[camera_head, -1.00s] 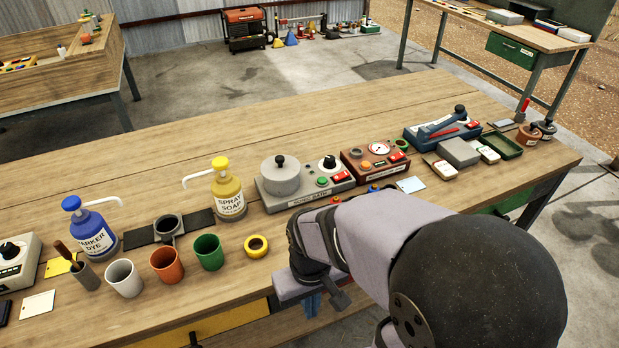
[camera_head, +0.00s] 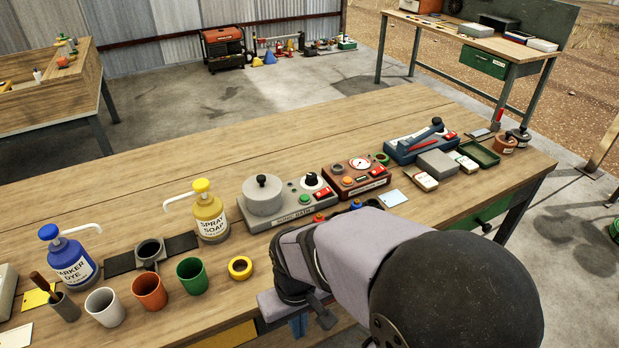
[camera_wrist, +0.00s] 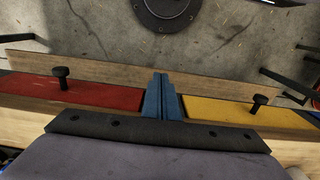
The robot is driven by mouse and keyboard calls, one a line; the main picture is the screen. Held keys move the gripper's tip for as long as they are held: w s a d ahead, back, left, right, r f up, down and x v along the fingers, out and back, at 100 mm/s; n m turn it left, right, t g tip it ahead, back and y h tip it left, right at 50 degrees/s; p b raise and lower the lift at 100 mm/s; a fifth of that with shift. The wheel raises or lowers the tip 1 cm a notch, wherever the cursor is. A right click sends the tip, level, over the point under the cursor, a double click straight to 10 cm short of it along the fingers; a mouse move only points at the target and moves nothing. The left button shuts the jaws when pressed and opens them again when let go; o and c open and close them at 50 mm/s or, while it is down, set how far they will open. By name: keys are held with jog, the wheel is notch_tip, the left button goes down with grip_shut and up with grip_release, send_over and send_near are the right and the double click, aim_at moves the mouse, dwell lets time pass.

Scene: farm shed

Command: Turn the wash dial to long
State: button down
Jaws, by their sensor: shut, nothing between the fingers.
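A grey sonic bath unit (camera_head: 274,222) stands on the bench beyond my arm in the head view. It has a round lidded tub on its left, a green button, a red switch and a black knob on a white dial (camera_head: 312,180). Its markings are too small to read, so I cannot tell the dial's setting or whether it is the wash dial. My gripper (camera_head: 298,325) hangs at the bench's front edge, apart from the unit. In the wrist view its blue fingers (camera_wrist: 160,82) are shut and empty, pointing down past red and yellow drawer fronts.
Right of the unit are a brown gauge box (camera_head: 345,185) and a blue lever device (camera_head: 405,150). Left are a soap bottle (camera_head: 211,220), a dye bottle (camera_head: 70,265), several cups and a yellow ring (camera_head: 240,267). A pale machine (camera_head: 8,290) is cut off at the left edge.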

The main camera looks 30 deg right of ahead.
aim_at(312, 175)
jog(key=c, duration=2.4)
grip_release()
jog(key=shift+c, duration=0.2)
